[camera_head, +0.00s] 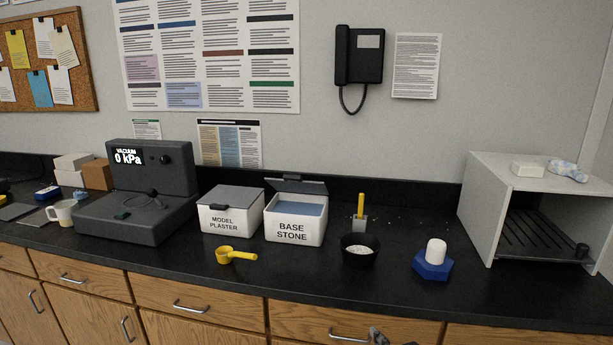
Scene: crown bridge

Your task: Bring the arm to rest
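A small grey metal part, likely the tip of my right gripper (379,337), shows at the bottom edge, low in front of the drawers and apart from everything on the counter. Most of it is cut off, so I cannot tell whether it is open or shut. My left gripper is not in view. On the black counter (320,282) stand a closed MODEL PLASTER box (224,222), a BASE STONE box (295,231) with its lid up, a yellow scoop (236,256), and a black bowl (359,260) with pale material inside.
A blue hexagonal base (432,267) carries a white cylinder (436,249). A yellow-handled spatula (361,213) stands behind the bowl. A vacuum unit (140,205) reading 0 kPa is at left, with a mug (62,214). An open-fronted cabinet (492,213) is at right. The front counter strip is clear.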

